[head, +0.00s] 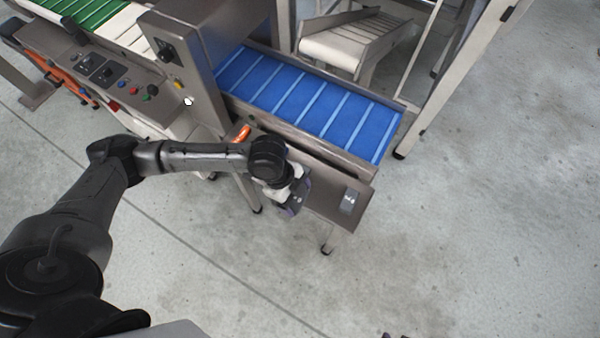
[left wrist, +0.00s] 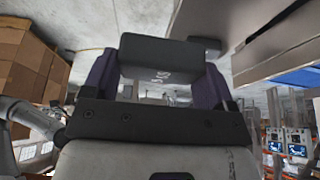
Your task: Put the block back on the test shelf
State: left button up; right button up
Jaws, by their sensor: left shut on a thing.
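My left gripper (head: 292,207) is beside the near side of the blue-belted conveyor, in front of its grey side plate. In the head view the block is mostly hidden by the gripper and wrist. I cannot tell for sure which surface is the test shelf. The grey side plate (head: 322,200) carries a small silver piece near its right end. My right gripper is not in view.
The blue conveyor belt (head: 310,105) lies just behind the gripper. A control panel with coloured buttons (head: 125,85) stands at the upper left. An orange piece (head: 242,133) sits by the conveyor frame. Stacked brown boxes (left wrist: 30,60) show in the wrist view. Floor at right is clear.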

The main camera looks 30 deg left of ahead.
pick_arm(q)
jog(key=b, duration=0.3)
send_over(318, 186)
jog(key=s+a, duration=0.1)
jog(key=f, duration=0.6)
jog(key=shift+s+a, duration=0.15)
jog(key=shift+a, duration=0.05)
jog(key=shift+w+f, duration=0.3)
jog(key=shift+w, duration=0.4)
jog(key=shift+f+b, duration=0.9)
jog(key=shift+f, duration=1.1)
jog(key=shift+a+f, duration=0.1)
jog(key=shift+f, duration=0.05)
jog(key=o, duration=0.9)
